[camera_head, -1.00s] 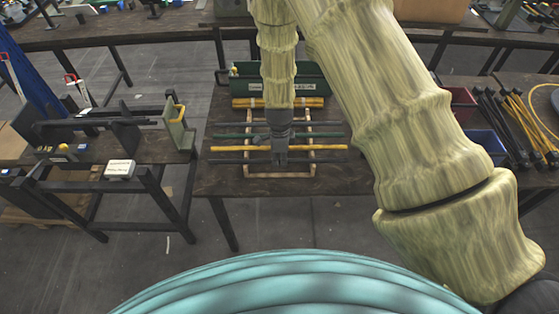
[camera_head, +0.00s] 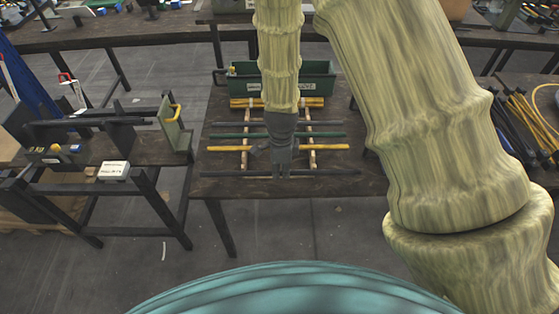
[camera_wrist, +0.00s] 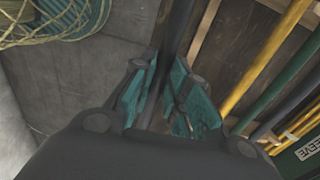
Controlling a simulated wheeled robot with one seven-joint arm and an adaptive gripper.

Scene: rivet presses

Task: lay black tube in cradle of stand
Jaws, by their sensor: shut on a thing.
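My gripper (camera_head: 281,173) is shut on a black tube (camera_head: 225,174), which lies crosswise near the front edge of the middle table, in front of the wooden rack (camera_head: 311,157). In the wrist view the tube (camera_wrist: 181,22) passes between the teal finger pads of the gripper (camera_wrist: 168,75). Whether it touches the table is unclear. On the left table a dark stand (camera_head: 122,135) has upright plates with long dark bars across them, and an olive bracket (camera_head: 174,130) with a yellow top edge stands at its right. I cannot tell which part is the cradle.
A yellow tube (camera_head: 330,147), a green tube (camera_head: 225,135) and a dark tube (camera_head: 225,123) lie across the rack. A green bin (camera_head: 318,82) stands behind. A floor gap separates the two tables.

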